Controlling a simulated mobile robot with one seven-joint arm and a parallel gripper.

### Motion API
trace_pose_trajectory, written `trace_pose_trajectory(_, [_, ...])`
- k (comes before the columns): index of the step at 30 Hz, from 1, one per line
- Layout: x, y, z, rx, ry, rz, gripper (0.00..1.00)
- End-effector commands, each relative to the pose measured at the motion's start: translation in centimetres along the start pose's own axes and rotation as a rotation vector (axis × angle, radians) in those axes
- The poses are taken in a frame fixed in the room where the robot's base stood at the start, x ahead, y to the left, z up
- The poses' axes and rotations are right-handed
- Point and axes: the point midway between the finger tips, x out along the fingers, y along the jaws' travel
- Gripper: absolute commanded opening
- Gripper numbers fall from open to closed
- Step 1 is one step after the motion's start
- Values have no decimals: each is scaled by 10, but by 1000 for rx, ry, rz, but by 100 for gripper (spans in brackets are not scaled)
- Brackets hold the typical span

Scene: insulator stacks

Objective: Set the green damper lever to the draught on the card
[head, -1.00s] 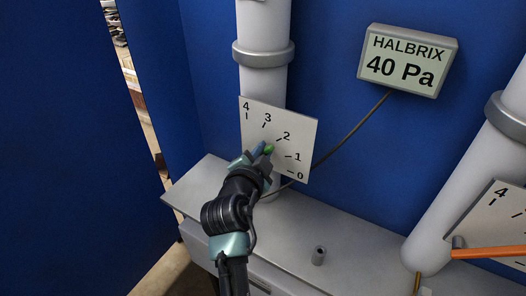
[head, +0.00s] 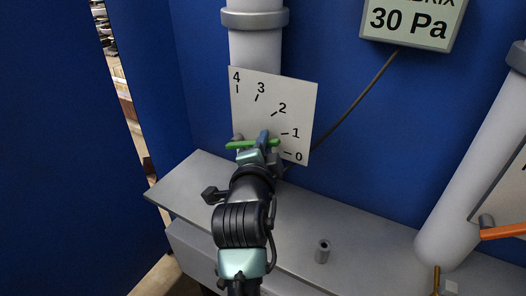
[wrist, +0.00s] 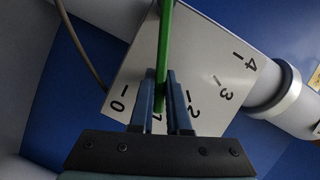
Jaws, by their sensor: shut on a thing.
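The green lever (head: 240,144) lies nearly level across the white dial plate (head: 250,100), which is marked 0 to 4. Its free end points to about the 1 mark. My gripper (head: 264,140) is shut on the lever near that end. In the wrist view the green lever (wrist: 166,40) runs between the two blue fingers of my gripper (wrist: 166,88), with the 1 mark partly hidden behind them. The display (head: 412,22) reads 30 Pa, and its top is cut off. I see no separate card.
A second pipe (head: 480,160) with an orange lever (head: 502,231) stands at the right. A small grey cylinder (head: 322,251) stands on the grey bench (head: 360,225). A cable (head: 360,90) hangs from the display. A blue wall closes off the left.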

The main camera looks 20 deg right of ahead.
Motion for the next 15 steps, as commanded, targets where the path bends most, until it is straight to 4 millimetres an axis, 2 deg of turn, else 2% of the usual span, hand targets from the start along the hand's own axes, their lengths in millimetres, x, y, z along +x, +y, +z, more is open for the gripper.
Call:
trace_pose_trajectory(11, [0,2,0,11,-2,-1,0])
trace_pose_trajectory(12, [0,2,0,10,-2,-1,20])
trace_pose_trajectory(15, [0,2,0,10,-2,-1,38])
